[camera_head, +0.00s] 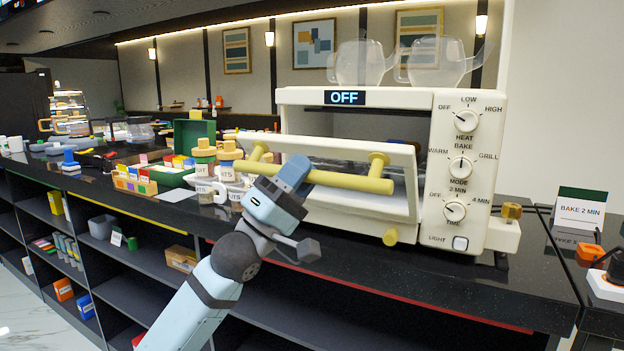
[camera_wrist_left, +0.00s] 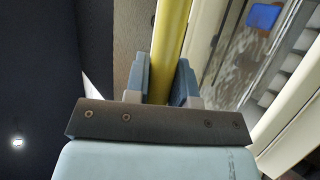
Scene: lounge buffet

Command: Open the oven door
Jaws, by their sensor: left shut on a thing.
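The cream oven (camera_head: 465,150) stands on the dark counter, its display reading OFF. Its door (camera_head: 345,150) is partly open, with the top edge tilted outward and the dark cavity showing above it. A yellow bar handle (camera_head: 350,181) runs across the door front on two yellow posts. My left gripper (camera_head: 296,172) is shut on the handle, left of its middle. In the left wrist view the yellow handle (camera_wrist_left: 172,40) passes between the blue fingers (camera_wrist_left: 165,82). My right gripper is not in view.
Two clear vessels (camera_head: 359,62) stand on the oven top. Labelled jars (camera_head: 203,165) and a green-sided box (camera_head: 170,178) sit left of the oven. A BAKE 2 MIN sign (camera_head: 579,209) stands at the right. Shelves (camera_head: 150,265) lie below the black counter.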

